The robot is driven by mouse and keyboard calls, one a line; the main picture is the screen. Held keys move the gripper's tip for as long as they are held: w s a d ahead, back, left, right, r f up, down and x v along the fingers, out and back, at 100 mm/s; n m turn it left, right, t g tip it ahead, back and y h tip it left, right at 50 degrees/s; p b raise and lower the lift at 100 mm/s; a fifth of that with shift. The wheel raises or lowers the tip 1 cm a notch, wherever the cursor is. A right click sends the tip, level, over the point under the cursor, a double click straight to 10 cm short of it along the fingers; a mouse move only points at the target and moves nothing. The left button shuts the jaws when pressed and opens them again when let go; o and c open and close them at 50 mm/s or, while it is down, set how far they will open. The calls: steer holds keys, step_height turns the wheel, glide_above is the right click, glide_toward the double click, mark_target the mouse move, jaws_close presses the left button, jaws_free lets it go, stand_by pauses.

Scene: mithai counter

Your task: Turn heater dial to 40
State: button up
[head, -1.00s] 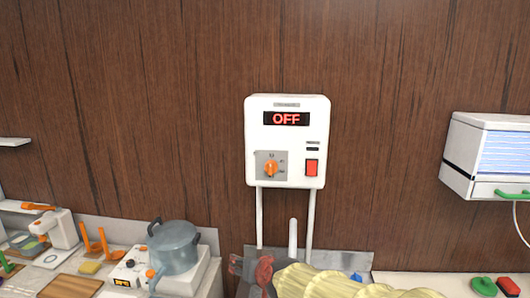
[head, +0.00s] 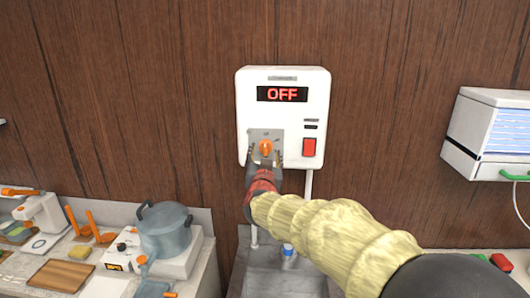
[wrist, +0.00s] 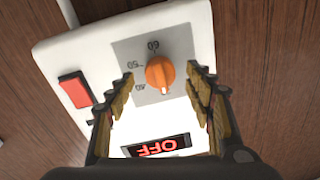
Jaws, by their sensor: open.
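The heater box (head: 222,0) is not reached at its top edge; its white body (head: 320,95) hangs on the wall, with a red OFF display (head: 282,94). Its orange dial (head: 266,147) sits on a grey plate. In the wrist view, turned over, the dial (wrist: 160,73) has a white mark at its lower edge, towards the display. The labels 60, 50 and 40 run from above the dial down its left side. My gripper (wrist: 163,80) is open, one finger on each side of the dial, with visible gaps. It also shows in the head view (head: 265,158).
A red switch (head: 309,147) is right of the dial. A sink (head: 262,283) with a tap lies below the heater. A pot (head: 165,232) stands on the left counter. A white cabinet (head: 470,140) hangs at the right. The wall around the heater is clear.

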steer(key=shift+w, duration=1.2)
steer(key=shift+c, duration=0.8)
steer(key=c, duration=1)
